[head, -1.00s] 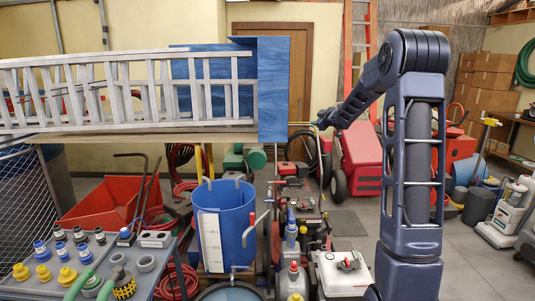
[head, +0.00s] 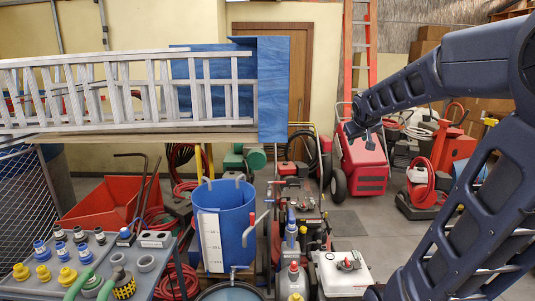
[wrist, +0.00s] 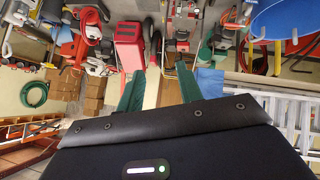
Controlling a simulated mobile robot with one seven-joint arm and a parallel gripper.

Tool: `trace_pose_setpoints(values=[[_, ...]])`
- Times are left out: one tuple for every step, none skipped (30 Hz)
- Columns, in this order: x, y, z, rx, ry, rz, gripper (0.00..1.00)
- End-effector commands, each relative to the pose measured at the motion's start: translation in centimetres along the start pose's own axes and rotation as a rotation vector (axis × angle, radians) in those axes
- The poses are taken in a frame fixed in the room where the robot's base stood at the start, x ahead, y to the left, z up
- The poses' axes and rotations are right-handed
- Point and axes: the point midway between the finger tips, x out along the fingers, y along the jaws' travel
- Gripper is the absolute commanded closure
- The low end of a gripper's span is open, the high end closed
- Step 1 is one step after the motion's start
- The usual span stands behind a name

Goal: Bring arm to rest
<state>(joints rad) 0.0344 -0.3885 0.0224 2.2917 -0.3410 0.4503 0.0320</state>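My arm reaches in from the right of the head view, its elbow bent near the right edge. My gripper (head: 360,132) is at the end of the forearm, in mid-air in front of the red wheeled machine. In the wrist view its two green fingers (wrist: 160,72) stand apart with nothing between them. In the head view the fingers are small and dark.
A blue barrel (head: 226,215) stands left of centre. Aluminium ladders (head: 130,90) lie on a rack behind it. A grey cart (head: 45,285) with several fittings is at lower left. The red wheeled machine (head: 362,165) stands behind my gripper. Some grey floor (head: 345,222) is bare.

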Motion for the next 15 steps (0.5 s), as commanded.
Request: trace_pose_setpoints(values=[[-1.3,-0.4,1.8,0.024,-0.029,-0.009,0.64],[-2.0,-0.6,2.9,0.038,-0.049,-0.016,0.64],[-2.8,-1.0,4.3,0.056,-0.077,-0.026,0.64],[-3.4,-1.3,5.4,0.071,-0.098,-0.035,0.64],[-4.0,-1.6,6.4,0.084,-0.117,-0.043,0.64],[-4.8,-2.1,7.9,0.102,-0.144,-0.056,0.64],[-5.4,-2.5,9.0,0.116,-0.165,-0.067,0.64],[-6.0,-2.9,10.1,0.128,-0.185,-0.077,0.64],[-6.8,-3.4,11.5,0.145,-0.211,-0.092,0.64],[-7.3,-3.8,12.6,0.157,-0.231,-0.104,0.64],[-7.9,-4.2,13.6,0.167,-0.25,-0.116,0.64],[-8.5,-4.8,14.9,0.181,-0.274,-0.132,0.64],[-8.9,-5.2,15.8,0.19,-0.291,-0.143,0.64],[-9.4,-5.5,16.6,0.199,-0.305,-0.154,0.64],[-9.9,-6.0,17.5,0.208,-0.324,-0.167,0.64]])
